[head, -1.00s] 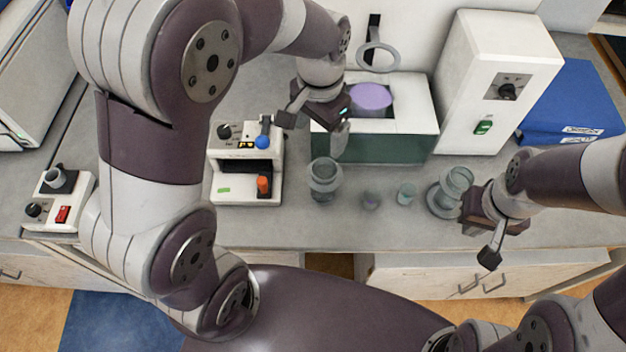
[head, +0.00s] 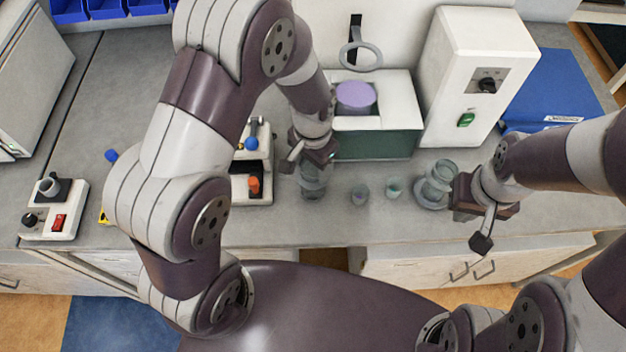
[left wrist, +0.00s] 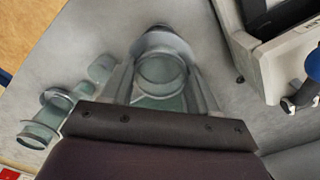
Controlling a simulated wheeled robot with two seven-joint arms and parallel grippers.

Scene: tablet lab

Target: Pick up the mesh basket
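My left gripper (head: 310,172) points down over a grey, see-through vessel (head: 313,190) near the front of the bench. In the left wrist view the vessel (left wrist: 162,68) shows its round rim between the two spread fingers; I cannot tell if they touch it. Two small cups (head: 360,194) (head: 393,187) stand to its right. A larger see-through vessel with a ring-shaped part (head: 438,182) stands further right. I cannot tell from the texture which of these is the mesh basket. My right gripper (head: 478,222) is beside the ringed vessel; its finger opening is not clear.
A white and green device with a purple disc (head: 356,97) stands behind. A small instrument with orange and blue knobs (head: 252,165) is left of the left gripper. A tall white unit (head: 470,75) and blue box (head: 560,90) are at the back right.

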